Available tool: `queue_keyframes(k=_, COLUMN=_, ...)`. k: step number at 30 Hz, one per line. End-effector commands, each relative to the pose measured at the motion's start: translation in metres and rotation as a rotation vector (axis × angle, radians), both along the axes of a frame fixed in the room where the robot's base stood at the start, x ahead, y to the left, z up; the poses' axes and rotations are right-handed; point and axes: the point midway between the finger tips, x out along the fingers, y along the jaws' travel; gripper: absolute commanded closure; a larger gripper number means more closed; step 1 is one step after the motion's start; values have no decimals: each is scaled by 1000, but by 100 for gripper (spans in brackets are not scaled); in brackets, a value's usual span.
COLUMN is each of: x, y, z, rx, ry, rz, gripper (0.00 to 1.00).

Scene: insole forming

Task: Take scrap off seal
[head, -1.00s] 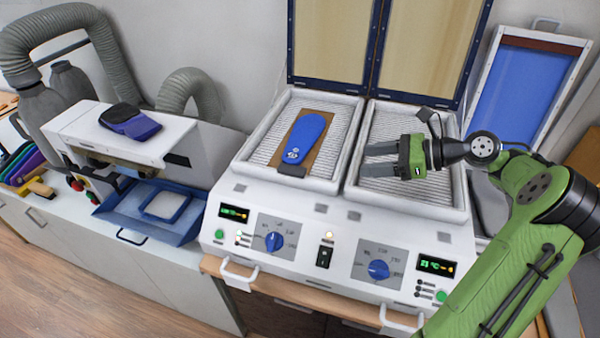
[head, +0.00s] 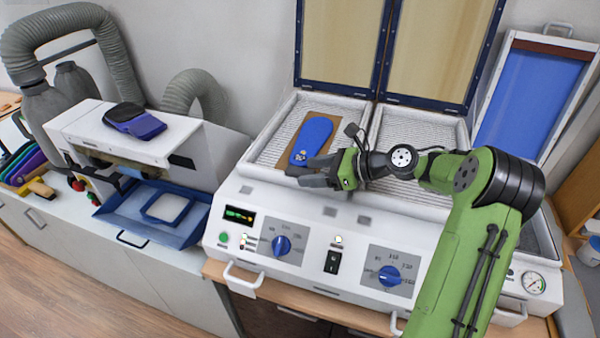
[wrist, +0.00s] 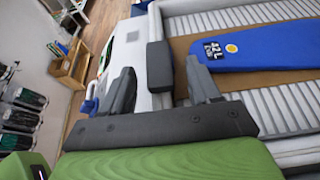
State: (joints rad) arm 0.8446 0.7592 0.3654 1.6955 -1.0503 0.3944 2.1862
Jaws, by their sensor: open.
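The scrap, a small dark grey block (wrist: 160,66), lies across the front rim seal (wrist: 164,20) of the left heating bay in the wrist view. My gripper (wrist: 158,72) is open, with one dark finger on each side of the block's near part and visible gaps beside it. In the head view my gripper (head: 300,168) is low over the left bay's front rim and hides most or all of the block. A blue insole (head: 311,140) marked 42 L lies on a brown board (head: 334,136) inside the left bay, just beyond the gripper.
The lid panels (head: 340,45) stand open behind the bays. The right bay (head: 405,130) appears empty. The control panel with blue knobs (head: 281,245) is below the rim. A machine with a blue tray (head: 130,215) stands left; a blue-faced frame (head: 530,95) leans right.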

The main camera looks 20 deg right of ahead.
Motion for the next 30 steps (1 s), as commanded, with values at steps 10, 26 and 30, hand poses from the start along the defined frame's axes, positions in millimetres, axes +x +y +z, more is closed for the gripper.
queue_keyframes(k=10, x=0, y=0, z=1, rx=0, ry=0, rz=0, gripper=80)
queue_keyframes(k=26, x=0, y=-1, z=27, rx=-3, ry=-5, rz=-1, gripper=99)
queue_keyframes(k=30, x=0, y=-1, z=65, rx=-2, ry=-6, rz=-1, gripper=99)
